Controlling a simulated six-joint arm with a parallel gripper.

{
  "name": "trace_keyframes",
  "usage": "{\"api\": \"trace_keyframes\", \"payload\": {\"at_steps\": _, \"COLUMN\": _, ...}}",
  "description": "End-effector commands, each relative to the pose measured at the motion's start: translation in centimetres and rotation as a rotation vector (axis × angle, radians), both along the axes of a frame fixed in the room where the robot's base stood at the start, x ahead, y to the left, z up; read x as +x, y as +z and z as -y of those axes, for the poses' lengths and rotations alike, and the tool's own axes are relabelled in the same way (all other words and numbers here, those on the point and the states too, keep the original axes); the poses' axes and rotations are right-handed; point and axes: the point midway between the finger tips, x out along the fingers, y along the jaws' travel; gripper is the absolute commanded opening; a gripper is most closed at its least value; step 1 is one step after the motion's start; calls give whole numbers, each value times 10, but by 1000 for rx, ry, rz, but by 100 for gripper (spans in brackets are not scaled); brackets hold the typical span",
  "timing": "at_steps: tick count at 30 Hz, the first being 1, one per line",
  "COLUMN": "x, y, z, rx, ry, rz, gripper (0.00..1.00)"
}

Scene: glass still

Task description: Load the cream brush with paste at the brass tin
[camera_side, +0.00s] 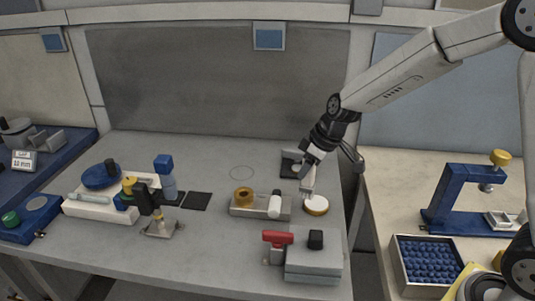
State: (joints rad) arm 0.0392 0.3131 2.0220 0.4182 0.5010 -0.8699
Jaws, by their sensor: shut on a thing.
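My gripper (308,172) points down at the right part of the grey bench. It is shut on a slim pale thing, the cream brush (308,188), held roughly upright. The brass tin (317,208) is a low round tin with a brass-coloured side and a pale top. It stands on the bench just right of and below the brush's lower end in the picture. The brush end is at the tin's left edge; I cannot tell whether it touches. Any paste on the bristles is too small to make out.
Left of the tin is a grey block with a brass ring (243,196) and a white cylinder (274,206). A grey box with a red-handled part (278,238) stands in front. A dark holder (291,163) is behind. The bench's right edge is close.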

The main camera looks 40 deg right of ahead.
Motion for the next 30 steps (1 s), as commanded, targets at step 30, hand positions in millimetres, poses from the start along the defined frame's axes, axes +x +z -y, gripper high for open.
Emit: {"api": "trace_keyframes", "payload": {"at_steps": 30, "x": 10, "y": -21, "z": 57, "rx": 0, "ry": -102, "rz": 1, "gripper": 0}}
